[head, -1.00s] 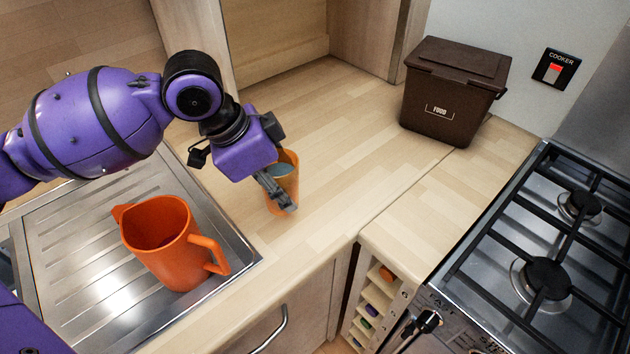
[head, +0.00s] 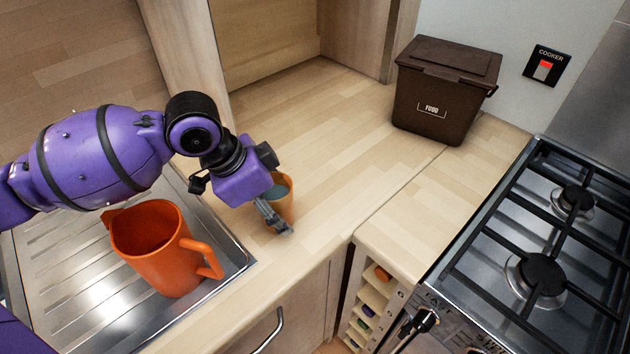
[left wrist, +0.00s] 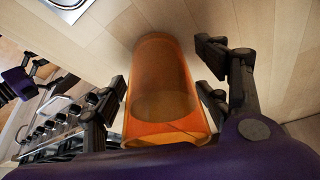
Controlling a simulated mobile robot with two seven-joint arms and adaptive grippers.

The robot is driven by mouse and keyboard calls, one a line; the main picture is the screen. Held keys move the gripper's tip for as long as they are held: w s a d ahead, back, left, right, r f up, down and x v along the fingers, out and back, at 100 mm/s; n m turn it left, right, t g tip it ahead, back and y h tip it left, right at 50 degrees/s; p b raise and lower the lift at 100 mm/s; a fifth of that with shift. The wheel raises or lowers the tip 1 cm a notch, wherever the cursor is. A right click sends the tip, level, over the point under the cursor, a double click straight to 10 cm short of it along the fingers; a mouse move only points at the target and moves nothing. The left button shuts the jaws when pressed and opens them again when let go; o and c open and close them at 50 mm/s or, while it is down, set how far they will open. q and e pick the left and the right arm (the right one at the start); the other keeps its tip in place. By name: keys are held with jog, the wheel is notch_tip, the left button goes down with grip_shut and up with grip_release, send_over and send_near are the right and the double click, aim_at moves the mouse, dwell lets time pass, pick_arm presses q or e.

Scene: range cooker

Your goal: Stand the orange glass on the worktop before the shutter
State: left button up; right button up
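The orange glass (head: 287,208) is see-through, with something bluish showing inside. It is upright or nearly so over the worktop (head: 325,135), right of the sink. My left gripper (head: 277,220) is shut on its side, partly hiding it. In the left wrist view the glass (left wrist: 165,85) lies between the fingers (left wrist: 160,105). I cannot tell whether its base touches the worktop. The pale wooden panel (head: 262,40) between posts at the back looks like the shutter; the glass is well in front of it.
An orange jug (head: 150,250) stands on the steel draining board (head: 60,260) at left. A brown food bin (head: 445,90) stands at the back right. The hob (head: 530,270) is at right. The worktop between glass, panel and bin is clear.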

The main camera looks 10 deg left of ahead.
pick_arm(q)
jog(key=shift+r, duration=0.2)
jog(key=p+v, duration=0.1)
jog(key=v, duration=1.1)
pick_arm(e)
jog(key=shift+r, duration=0.6)
jog(key=shift+r, duration=0.15)
